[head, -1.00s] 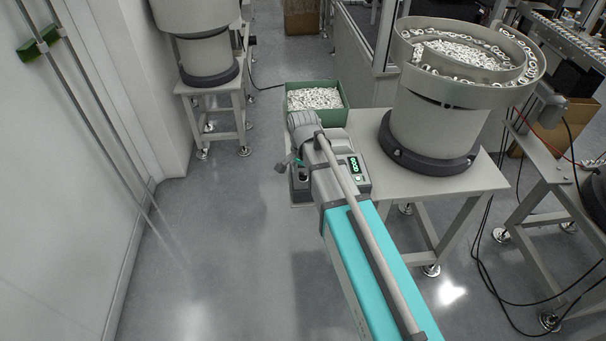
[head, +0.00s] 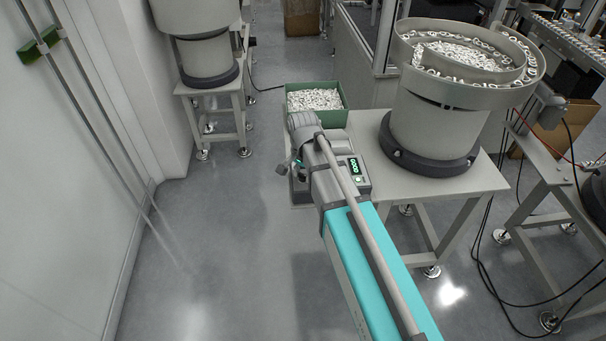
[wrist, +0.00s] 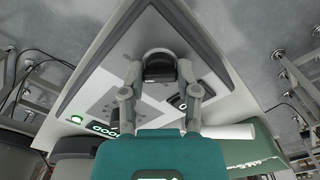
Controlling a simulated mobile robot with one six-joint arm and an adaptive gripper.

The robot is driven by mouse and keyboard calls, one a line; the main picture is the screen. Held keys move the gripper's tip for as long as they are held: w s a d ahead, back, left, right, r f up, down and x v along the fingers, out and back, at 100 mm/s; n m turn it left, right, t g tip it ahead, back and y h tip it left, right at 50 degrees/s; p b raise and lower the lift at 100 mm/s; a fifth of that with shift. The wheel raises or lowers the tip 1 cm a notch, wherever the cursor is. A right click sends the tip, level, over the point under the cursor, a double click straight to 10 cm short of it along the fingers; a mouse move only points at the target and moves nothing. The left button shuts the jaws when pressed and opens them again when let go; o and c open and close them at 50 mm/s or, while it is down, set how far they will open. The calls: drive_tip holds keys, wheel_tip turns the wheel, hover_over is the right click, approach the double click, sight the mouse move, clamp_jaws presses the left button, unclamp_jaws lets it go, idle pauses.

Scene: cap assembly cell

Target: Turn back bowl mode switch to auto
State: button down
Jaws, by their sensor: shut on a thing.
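The mode switch is a dark round knob (wrist: 158,66) on the light grey face of a control box (wrist: 122,72). In the wrist view my gripper (wrist: 159,75) has one finger on each side of the knob and is shut on it. The knob's pointer and the mode labels cannot be read. In the head view the control box (head: 363,184) sits on the bowl feeder's table, with a green-lit display (head: 353,165). My arm covers much of it, and my gripper (head: 295,169) shows only in part at its left side.
The bowl feeder (head: 430,115), full of small white parts, stands right of the box on the table (head: 450,182). A green bin (head: 318,116) of white parts is behind my wrist. Another feeder (head: 208,60) stands at the back left. The floor to the left is clear.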

drive_tip(key=n, duration=0.8)
drive_tip(key=shift+n, duration=0.3)
drive_tip(key=n, duration=0.4)
drive_tip(key=shift+n, duration=0.3)
drive_tip(key=n, duration=0.4)
drive_tip(key=shift+c, duration=1.7)
unclamp_jaws()
